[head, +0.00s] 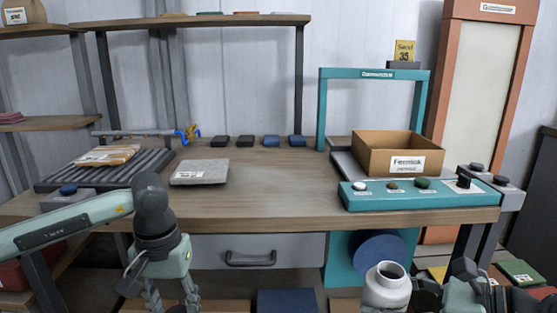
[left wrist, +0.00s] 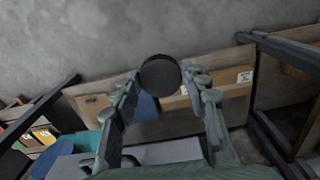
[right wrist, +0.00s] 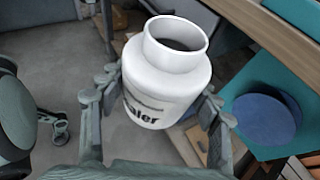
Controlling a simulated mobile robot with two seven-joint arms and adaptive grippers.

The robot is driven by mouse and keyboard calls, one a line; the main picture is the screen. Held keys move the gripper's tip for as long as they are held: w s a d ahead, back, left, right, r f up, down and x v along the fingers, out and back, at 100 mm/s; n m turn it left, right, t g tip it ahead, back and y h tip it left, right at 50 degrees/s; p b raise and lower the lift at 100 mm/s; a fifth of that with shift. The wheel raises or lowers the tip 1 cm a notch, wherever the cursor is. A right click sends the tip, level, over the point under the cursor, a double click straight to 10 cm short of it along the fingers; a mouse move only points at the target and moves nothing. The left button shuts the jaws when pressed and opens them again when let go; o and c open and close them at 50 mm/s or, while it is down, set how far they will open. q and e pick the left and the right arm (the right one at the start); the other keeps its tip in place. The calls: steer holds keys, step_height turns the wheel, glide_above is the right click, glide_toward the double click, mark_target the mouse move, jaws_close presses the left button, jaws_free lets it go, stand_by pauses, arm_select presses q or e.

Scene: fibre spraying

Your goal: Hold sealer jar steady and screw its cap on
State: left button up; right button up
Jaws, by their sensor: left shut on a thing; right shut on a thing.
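The white sealer jar (head: 386,288) is at the bottom right of the head view, in front of the table. Its mouth is open and uncapped. My right gripper (head: 425,296) is shut on the jar, and in the right wrist view its fingers sit on both sides of the jar body (right wrist: 165,85), which looks roughly upright with part of its label showing. My left gripper (head: 172,300) is at the lower left of the head view, fingers partly cut off. In the left wrist view it is shut on a round black cap (left wrist: 160,75) at its fingertips, well apart from the jar.
The wooden table (head: 270,185) carries a cardboard box (head: 385,150) under a teal frame, a teal button panel (head: 415,193), a grey slab (head: 200,172) and a roller rack (head: 100,165). A drawer (head: 258,250) is below. The table's front edge lies between the arms.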

steer(key=shift+a, duration=0.1)
steer(key=s+a+f+n+g+y, duration=0.2)
steer(key=a+n+g, duration=0.6)
steer(key=a, duration=0.5)
steer(key=shift+a+g+y, duration=0.2)
steer(key=shift+g+y, duration=0.1)
steer(key=shift+g, duration=0.1)
steer(key=shift+f, duration=0.1)
arm_select(q)
steer(key=s+d+r+m, duration=0.1)
steer(key=d+r, duration=0.7)
steer(key=d, duration=0.3)
steer(key=s+d+r+m, duration=0.1)
steer(key=d+r+m, duration=0.1)
steer(key=d+r, duration=0.6)
steer(key=d, duration=0.4)
steer(key=shift+r, duration=0.2)
steer(key=shift+s, duration=0.1)
steer(key=shift+f, duration=2)
